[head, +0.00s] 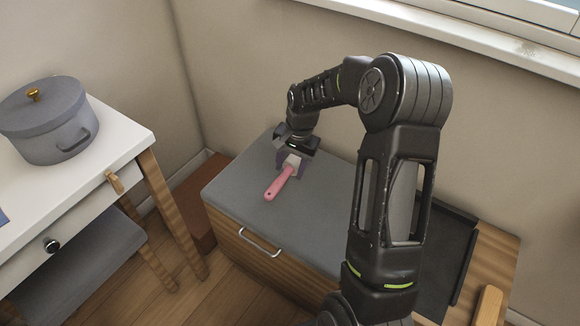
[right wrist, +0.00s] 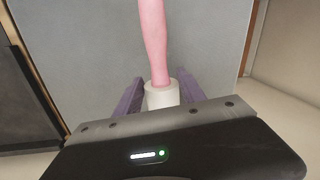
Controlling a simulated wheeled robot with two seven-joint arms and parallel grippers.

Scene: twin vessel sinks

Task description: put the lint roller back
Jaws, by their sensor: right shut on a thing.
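The lint roller (head: 279,183) has a pink handle and a white roll. It is at the grey top of the wooden drawer cabinet (head: 235,196), with the handle pointing toward the front. My right gripper (head: 292,165) is shut on the white roll. In the right wrist view the lint roller (right wrist: 154,45) runs up from between the purple fingers of the right gripper (right wrist: 161,97). I cannot tell whether the roller rests on the top or is slightly above it. My left gripper is not in view.
A white table (head: 125,137) with a grey lidded pot (head: 48,122) stands at the left. A dark tray-like panel (head: 450,255) lies at the cabinet's right. The wall and window sill (head: 480,50) are behind. Much of the grey top around the roller is clear.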

